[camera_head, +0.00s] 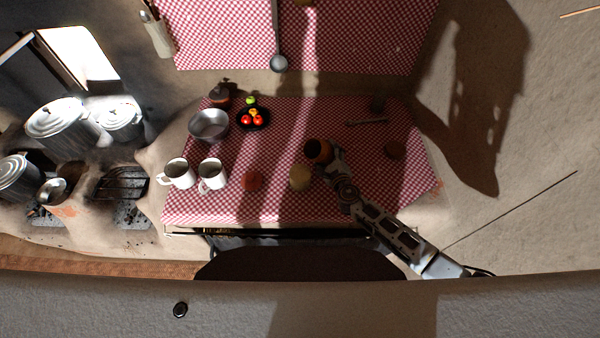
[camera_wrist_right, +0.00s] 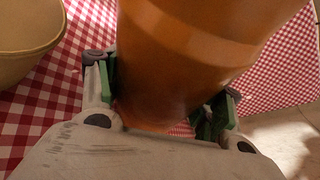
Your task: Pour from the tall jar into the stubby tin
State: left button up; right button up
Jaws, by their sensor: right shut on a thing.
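My right gripper (camera_head: 326,156) is shut on an orange-brown jar (camera_head: 316,150), which I take for the tall jar. In the right wrist view the jar (camera_wrist_right: 190,50) fills the top middle, between the green-padded fingers (camera_wrist_right: 160,98). Its top looks dark from above; its contents cannot be made out. A tan round container (camera_head: 300,177) stands just below and left of the jar on the cloth; its wall and rim also show at the left of the wrist view (camera_wrist_right: 25,50). A reddish round container (camera_head: 251,180) stands further left. I cannot tell which is the stubby tin. My left gripper is out of view.
Two white mugs (camera_head: 179,174) (camera_head: 212,175), a metal pan (camera_head: 209,125) and a dark bowl of fruit (camera_head: 253,118) stand on the left of the checked cloth. A brown round thing (camera_head: 395,150) and a thin utensil (camera_head: 368,121) lie right. Metal pots (camera_head: 62,122) stand far left.

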aim_at(328, 153)
jog(key=shift+f, duration=0.15)
jog(key=shift+w+d+f+n+b, duration=0.1)
jog(key=shift+d+f+n+b, duration=0.3)
jog(key=shift+b, duration=0.6)
jog(key=shift+a+r+t, duration=0.2)
jog(key=shift+r+t, duration=0.1)
jog(key=shift+n, duration=0.3)
jog(key=shift+w+d+f+b, duration=0.1)
jog(key=shift+b, duration=0.3)
jog(key=shift+w+d+f+n+t+h+b, duration=0.1)
jog(key=shift+f+n+t+h+b, duration=0.1)
jog(key=shift+n+b, duration=0.4)
jog(key=shift+d+f+n+t+h+b, duration=0.1)
jog(key=shift+n+t+b, duration=0.15)
jog(key=shift+b, duration=0.6)
jog(key=shift+r+n+t+b, duration=0.35)
jog(key=shift+r+n, duration=0.5)
jog(key=shift+r, duration=0.1)
jog(key=shift+s+a+r+n+t, duration=0.3)
jog(key=shift+a+r+n, duration=0.2)
jog(key=shift+r+n, duration=0.3)
jog(key=shift+s+a+r+n+t+y+p, duration=0.2)
jog(key=shift+r+n+t+y, duration=0.1)
jog(key=shift+r+n, duration=0.5)
jog(key=shift+s+a+r+n+t+y+p, duration=0.1)
jog(key=shift+a+r+n+t+y+p, duration=0.15)
jog(key=shift+r+n, duration=0.55)
